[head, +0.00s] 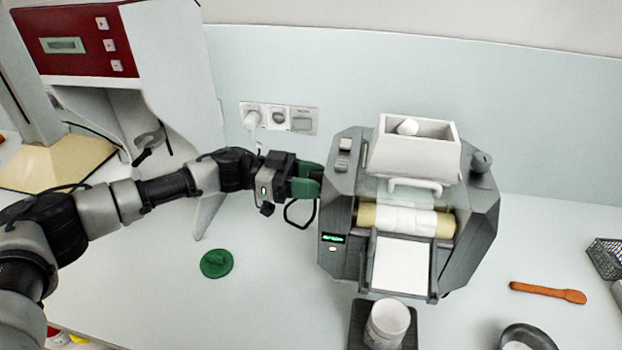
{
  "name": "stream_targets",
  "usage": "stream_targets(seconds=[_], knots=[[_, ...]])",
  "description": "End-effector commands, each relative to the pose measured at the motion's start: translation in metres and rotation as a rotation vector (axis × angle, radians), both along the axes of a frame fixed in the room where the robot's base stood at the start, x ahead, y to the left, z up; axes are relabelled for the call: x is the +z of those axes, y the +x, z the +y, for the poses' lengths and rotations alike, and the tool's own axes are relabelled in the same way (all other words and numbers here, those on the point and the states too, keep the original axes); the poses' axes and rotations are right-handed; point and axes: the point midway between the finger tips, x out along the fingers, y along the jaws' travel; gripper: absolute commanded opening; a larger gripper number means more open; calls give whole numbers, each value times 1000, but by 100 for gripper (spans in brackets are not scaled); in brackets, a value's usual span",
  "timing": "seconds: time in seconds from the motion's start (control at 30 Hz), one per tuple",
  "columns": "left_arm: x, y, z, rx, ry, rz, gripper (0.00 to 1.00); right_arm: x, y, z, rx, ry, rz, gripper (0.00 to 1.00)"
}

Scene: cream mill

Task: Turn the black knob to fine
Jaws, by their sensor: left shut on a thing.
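The grey mill (468,235) stands on the bench right of centre. It has a white hopper (415,148) on top and a pale roller with white cream on it. My left gripper (312,179) reaches in from the left, with its green fingers at the mill's left side. The fingers are shut on the black knob there, which they mostly hide. The knob's marks and setting cannot be read. Another dark knob (481,162) sits at the mill's upper right. My right gripper is not in view.
A black stand with a white jar (387,325) is in front of the mill. A green lid (216,263) lies left of it. An orange spatula (548,292), dark bowl (527,338) and wire basket (606,257) are at right. A red-panelled machine (75,42) stands at left.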

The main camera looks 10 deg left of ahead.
Motion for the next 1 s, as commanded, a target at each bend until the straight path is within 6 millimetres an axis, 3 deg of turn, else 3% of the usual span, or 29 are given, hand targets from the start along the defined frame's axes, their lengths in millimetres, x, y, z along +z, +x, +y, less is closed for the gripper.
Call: stream_targets(seconds=[0.47, 1.0], knots=[[-1, 0, 0, 0, -1, -120, 20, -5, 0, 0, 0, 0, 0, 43], [-3, -2, 0, 0, -1, -606, 20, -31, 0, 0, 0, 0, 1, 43]])
